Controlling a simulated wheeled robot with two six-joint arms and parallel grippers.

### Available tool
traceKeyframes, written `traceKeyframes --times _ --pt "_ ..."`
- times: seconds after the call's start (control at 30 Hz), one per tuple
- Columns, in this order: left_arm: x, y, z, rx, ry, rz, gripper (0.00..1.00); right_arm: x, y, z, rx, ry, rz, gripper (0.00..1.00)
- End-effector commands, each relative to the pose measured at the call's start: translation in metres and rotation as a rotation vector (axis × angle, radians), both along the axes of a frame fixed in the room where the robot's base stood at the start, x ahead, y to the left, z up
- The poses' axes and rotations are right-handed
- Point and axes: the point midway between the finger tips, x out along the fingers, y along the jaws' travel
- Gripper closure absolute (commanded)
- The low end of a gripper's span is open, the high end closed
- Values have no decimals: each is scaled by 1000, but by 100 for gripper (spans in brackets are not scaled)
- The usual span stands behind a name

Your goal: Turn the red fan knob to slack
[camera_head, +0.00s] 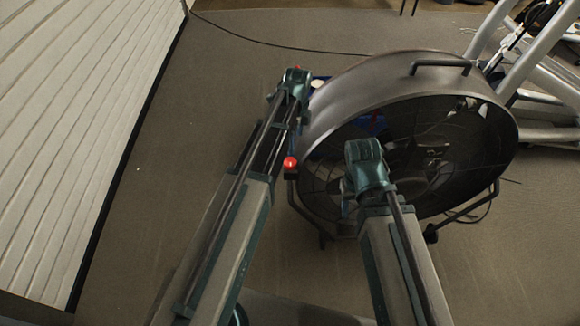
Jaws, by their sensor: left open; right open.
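The red knob (290,163) is a small round ball on a dark stem, at the left side of the big dark drum fan (340,95). It shows just beside my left arm. My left gripper (297,80) is at the far end of the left arm, above the knob in the picture, by the fan's upper left rim. My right gripper (366,165) is in front of the fan's grille, right of the knob. Both are open, though their fingers are hard to make out. No contact with the knob is visible, and the fan's lower left is partly hidden by my arms.
Grey metal frames of gym equipment (500,50) stand behind the fan at the right. A white slatted panel (80,120) borders the left side. A dark cable (260,42) crosses the floor at the back. The floor left of my arms is clear.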

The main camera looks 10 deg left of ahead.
Motion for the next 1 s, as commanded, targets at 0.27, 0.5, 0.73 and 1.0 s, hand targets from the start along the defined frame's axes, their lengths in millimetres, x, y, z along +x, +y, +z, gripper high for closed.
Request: traceKeyframes --times 0.27,0.5,0.73,1.0 --pt "30 24 -16 -12 -6 -201 6 0 0 -16 0 0 0 50" --pt "30 25 -18 -13 -6 -214 6 0 0 -18 0 0 0 50" --pt "30 25 -33 -13 -6 -213 6 0 0 -33 0 0 0 50" --pt "30 25 -67 -13 -6 -212 6 0 0 -67 0 0 0 50"
